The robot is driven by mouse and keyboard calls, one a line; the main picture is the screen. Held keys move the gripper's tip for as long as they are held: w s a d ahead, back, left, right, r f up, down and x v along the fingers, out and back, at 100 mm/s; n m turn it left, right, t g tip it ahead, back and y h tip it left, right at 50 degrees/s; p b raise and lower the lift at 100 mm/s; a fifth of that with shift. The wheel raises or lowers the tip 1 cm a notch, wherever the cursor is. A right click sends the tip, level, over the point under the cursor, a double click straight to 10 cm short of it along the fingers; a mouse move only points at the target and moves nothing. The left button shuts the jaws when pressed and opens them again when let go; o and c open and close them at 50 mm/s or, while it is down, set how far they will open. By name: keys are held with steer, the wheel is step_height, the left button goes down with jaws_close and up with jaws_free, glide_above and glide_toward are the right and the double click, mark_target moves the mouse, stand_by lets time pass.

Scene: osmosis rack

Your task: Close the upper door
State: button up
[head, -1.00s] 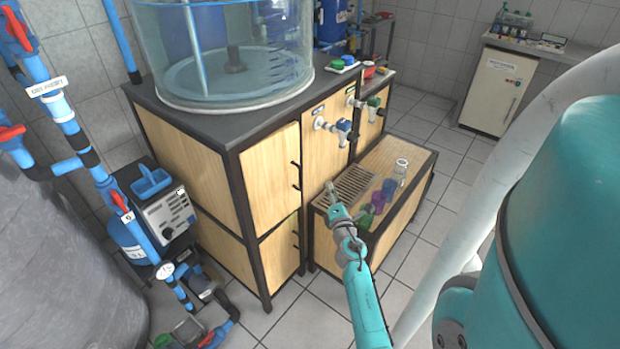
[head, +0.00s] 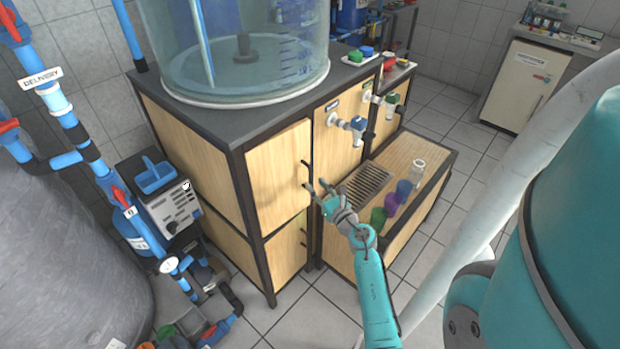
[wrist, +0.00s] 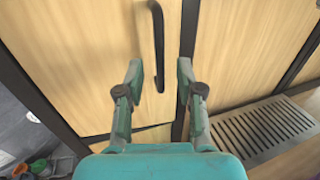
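The upper door (head: 278,178) is a pale wooden panel on the front of the dark-framed cabinet; it also fills the upper left of the wrist view (wrist: 85,60). Its dark vertical handle (wrist: 157,45) is near its right edge. A dark wedge shows along the door's lower edge in the wrist view; I cannot tell how far it stands ajar. My gripper (head: 318,188) is in front of the handle's side of the door. In the wrist view my gripper (wrist: 160,72) is open and empty, with the handle appearing between its fingers. Contact is unclear.
The lower door (head: 287,250) is below. A low wooden bench with a drain grate (head: 364,185) and several coloured cups stands to the right. Taps (head: 352,124) stick out above it. Blue pipes (head: 85,145) and a grey tank are at the left.

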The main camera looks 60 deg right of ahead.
mark_target(310, 178)
steer(key=shift+x, duration=2.45)
jaws_close()
